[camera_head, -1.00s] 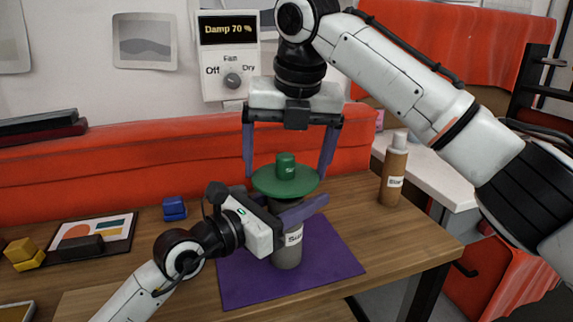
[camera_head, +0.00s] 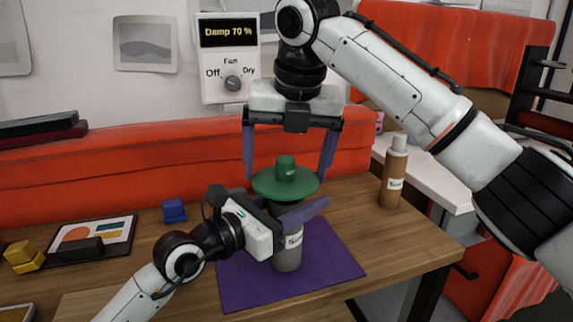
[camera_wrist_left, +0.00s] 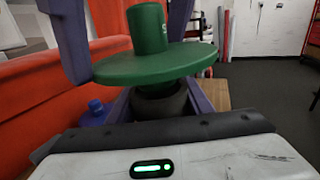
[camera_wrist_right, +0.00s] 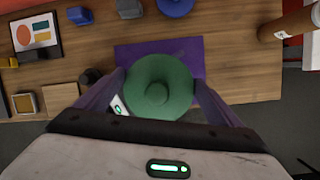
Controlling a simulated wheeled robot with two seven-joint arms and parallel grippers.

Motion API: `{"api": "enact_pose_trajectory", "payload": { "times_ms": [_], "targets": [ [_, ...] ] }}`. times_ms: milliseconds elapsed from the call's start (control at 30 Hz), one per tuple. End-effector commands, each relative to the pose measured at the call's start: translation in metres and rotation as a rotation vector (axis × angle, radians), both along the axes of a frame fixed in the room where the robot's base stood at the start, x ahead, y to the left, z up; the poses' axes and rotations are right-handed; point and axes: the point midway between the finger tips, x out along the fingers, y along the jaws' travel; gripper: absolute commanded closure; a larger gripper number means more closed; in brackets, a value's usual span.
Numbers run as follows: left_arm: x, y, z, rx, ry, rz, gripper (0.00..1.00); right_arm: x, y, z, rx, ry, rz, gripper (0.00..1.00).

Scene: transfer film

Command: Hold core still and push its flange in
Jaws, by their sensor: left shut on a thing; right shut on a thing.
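The green flange (camera_head: 285,184), a wide disc with a raised knob, sits level on top of the grey core (camera_head: 287,260). The core stands upright on a purple mat (camera_head: 240,285) and has a white label. My left gripper (camera_head: 287,214) is shut around the core's upper part, just under the flange. My right gripper (camera_head: 287,172) comes from above and is shut on the flange, its purple fingers at opposite sides of the rim. The flange also fills the space between those fingers in the right wrist view (camera_wrist_right: 160,88). In the left wrist view, the disc (camera_wrist_left: 150,64) is just above the core's dark top (camera_wrist_left: 160,104); its depth inside is hidden.
A brown labelled bottle (camera_head: 394,178) stands at the table's right. A red padded barrier (camera_head: 120,175) runs behind the table. A panel with a dial (camera_head: 229,60) hangs above.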

Motion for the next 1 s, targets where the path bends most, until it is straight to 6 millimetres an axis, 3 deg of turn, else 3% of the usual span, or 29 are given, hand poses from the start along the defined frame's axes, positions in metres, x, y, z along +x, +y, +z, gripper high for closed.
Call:
{"api": "enact_pose_trajectory", "payload": {
  "times_ms": [1000],
  "targets": [
    [0.000,0.000,0.000,0.000,0.000,0.000,0.78,0.000,0.000,-0.015,0.001,0.000,0.000,0.38]
  ]
}}
